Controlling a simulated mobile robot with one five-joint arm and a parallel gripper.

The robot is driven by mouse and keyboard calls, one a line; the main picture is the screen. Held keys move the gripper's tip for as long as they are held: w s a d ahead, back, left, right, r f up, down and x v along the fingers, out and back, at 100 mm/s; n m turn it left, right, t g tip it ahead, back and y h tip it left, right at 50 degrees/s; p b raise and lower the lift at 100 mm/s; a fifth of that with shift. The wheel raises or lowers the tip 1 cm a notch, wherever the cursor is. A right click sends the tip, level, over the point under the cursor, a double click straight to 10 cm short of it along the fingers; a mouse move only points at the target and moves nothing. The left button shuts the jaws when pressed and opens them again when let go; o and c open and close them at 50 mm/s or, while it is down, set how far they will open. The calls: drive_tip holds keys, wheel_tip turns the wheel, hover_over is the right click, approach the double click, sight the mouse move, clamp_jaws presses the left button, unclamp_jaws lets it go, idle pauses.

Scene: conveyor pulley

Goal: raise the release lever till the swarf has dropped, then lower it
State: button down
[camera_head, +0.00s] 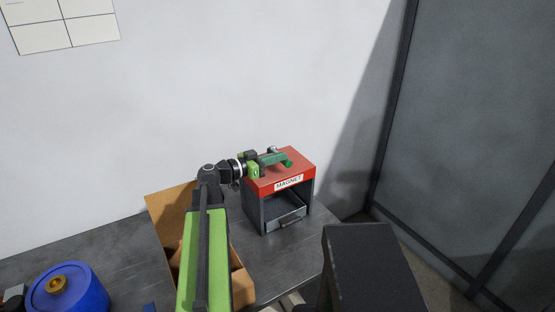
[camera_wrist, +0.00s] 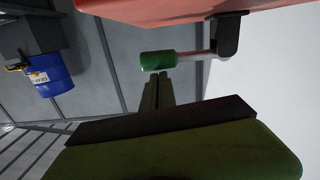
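The red-topped box (camera_head: 301,160) marked MAGNET stands on the dark bench, with a grey tray (camera_head: 287,219) in its open lower front. The release lever's green handle (camera_head: 288,163) shows over the red top. In the wrist view the green handle (camera_wrist: 158,61) sits on a metal rod running to a black bracket on the red box. My gripper (camera_head: 275,158) is above the box; in the wrist view its green fingers (camera_wrist: 155,85) lie close together, tips at the handle. They look shut with nothing between; contact with the handle is unclear. I cannot make out any swarf.
An open cardboard box (camera_head: 170,203) stands left of the magnet box, partly behind my arm. A blue drum (camera_head: 75,292) is at the lower left. A white wall is behind, and a grey panelled partition (camera_head: 470,130) stands at the right.

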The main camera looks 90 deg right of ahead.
drive_tip(key=w+a+r+p, duration=0.4)
drive_tip(key=w+a, duration=0.1)
drive_tip(key=w, duration=0.4)
drive_tip(key=shift+w+a+r, duration=0.15)
drive_tip(key=shift+w+r, duration=0.05)
drive_tip(key=shift+s, duration=0.1)
